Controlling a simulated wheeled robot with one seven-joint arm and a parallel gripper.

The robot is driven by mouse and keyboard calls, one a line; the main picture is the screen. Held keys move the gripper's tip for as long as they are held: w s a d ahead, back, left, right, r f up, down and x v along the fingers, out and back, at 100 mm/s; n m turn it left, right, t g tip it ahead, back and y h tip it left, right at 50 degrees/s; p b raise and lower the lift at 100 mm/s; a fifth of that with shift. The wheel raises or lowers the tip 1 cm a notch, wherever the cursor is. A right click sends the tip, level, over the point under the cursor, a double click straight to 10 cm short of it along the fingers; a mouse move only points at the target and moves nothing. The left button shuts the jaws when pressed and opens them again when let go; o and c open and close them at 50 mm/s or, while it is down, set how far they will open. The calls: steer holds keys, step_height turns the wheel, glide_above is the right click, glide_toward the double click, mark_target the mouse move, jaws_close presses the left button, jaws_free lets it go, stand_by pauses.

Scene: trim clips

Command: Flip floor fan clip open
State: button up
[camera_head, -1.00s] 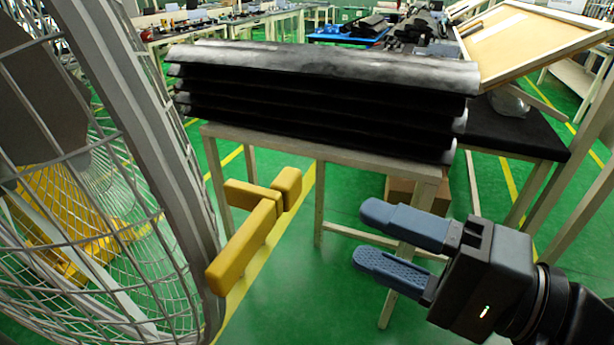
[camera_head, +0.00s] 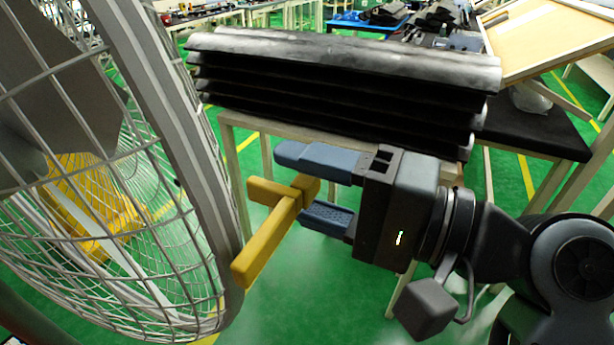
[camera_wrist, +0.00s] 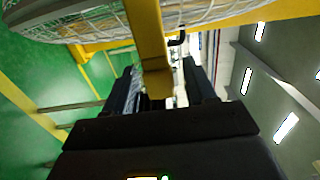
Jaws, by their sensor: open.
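The yellow clip (camera_head: 265,243) stands at the right rim of the large grey floor fan (camera_head: 180,120) in the head view. It has a long bar and short crosspieces at its upper end. My gripper (camera_head: 290,183) is open, with its blue fingers pointing left at the clip's upper end. The lower finger's tip lies close to or behind the clip; contact cannot be told. In the wrist view the yellow bar (camera_wrist: 146,35) reaches down between the two dark fingers, with the fan cage behind it.
A stack of dark trim panels (camera_head: 330,90) lies on a pale-legged table behind my gripper. A tilted framed board (camera_head: 545,35) stands at the upper right. Green floor is free below the clip and gripper.

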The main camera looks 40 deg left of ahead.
steer(key=shift+c, duration=0.4)
jaws_close()
